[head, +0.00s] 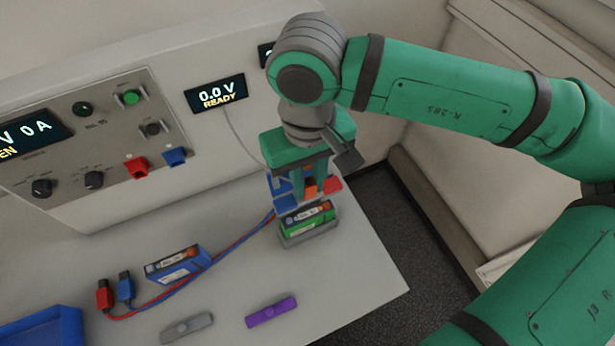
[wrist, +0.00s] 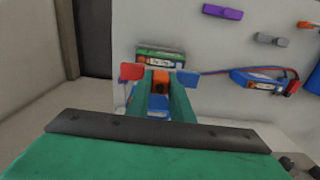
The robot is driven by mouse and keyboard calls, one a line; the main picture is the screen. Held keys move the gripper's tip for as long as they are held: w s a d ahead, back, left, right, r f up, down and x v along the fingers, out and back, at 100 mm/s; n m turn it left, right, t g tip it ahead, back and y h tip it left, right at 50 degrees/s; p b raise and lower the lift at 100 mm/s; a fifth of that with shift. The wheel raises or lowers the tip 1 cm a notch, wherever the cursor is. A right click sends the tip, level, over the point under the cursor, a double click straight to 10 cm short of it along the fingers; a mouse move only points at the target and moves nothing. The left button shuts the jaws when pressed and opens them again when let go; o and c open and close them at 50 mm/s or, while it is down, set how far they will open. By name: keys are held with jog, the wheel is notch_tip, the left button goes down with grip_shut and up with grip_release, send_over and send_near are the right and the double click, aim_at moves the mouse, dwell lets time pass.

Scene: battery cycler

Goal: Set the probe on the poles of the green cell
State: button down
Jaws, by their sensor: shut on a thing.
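The green cell (head: 305,222) stands in a grey holder (head: 310,237) near the right end of the bench; it also shows in the wrist view (wrist: 160,54). My gripper (head: 305,190) is shut on the orange middle of the probe (wrist: 161,79), directly above the cell. The probe's red block (wrist: 131,71) and blue block (wrist: 187,78) stick out on either side of the fingers. In the head view the probe hangs close over the cell's top. The fingers and probe hide part of the top, and I cannot tell whether the probe touches the poles.
A display (head: 216,94) on the panel reads 0.0 V READY. A blue cell (head: 178,265) lies left, beside red and blue leads. Grey (head: 186,327) and purple (head: 271,310) pieces lie in front. A blue bin (head: 45,328) stands at lower left. The bench edge is close on the right.

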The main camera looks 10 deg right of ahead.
aim_at(308, 199)
jog(key=shift+f, duration=2.3)
jog(key=shift+a, duration=0.1)
jog(key=shift+f, duration=0.6)
jog(key=shift+s+f, duration=0.1)
jog(key=shift+s, duration=0.05)
dwell(0.8)
jog(key=shift+r, duration=3.5)
jog(key=shift+w, duration=0.2)
